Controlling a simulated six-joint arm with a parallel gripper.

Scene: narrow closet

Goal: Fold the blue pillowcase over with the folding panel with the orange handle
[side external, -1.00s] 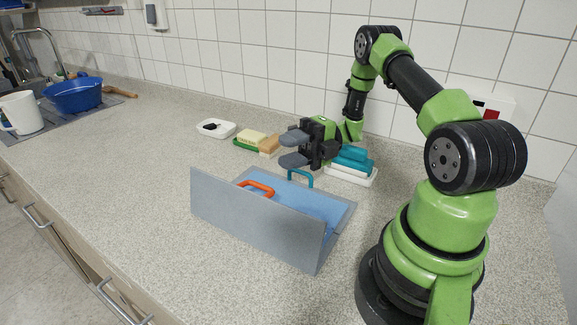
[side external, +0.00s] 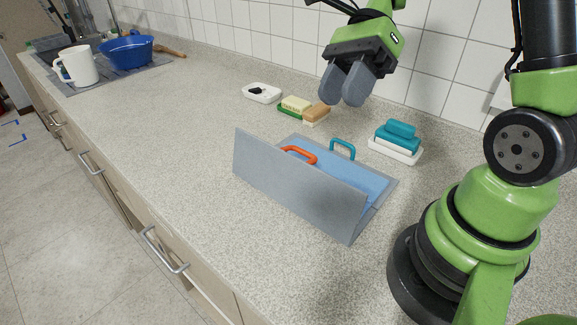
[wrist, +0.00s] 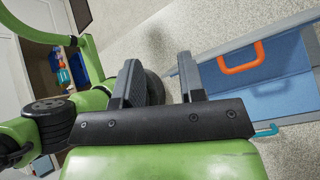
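The grey folding panel (side external: 290,190) stands upright along the near side of the folding board, with the orange handle (side external: 300,154) at its top edge. The blue pillowcase (side external: 345,170) lies on the board behind it, partly hidden by the panel. In the wrist view the orange handle (wrist: 242,58) and the blue pillowcase (wrist: 255,88) show at right. My gripper (side external: 342,96) is raised above and behind the board, clear of it, fingers pointing down. In the wrist view my gripper (wrist: 160,60) shows its two fingers apart with nothing between them.
A teal handle (side external: 343,148) stands at the board's far side. Behind lie a white dish with teal items (side external: 396,140), sponges (side external: 305,108) and a white dish (side external: 262,92). A blue basin (side external: 126,48) and white mug (side external: 78,66) stand far left. The counter left of the board is clear.

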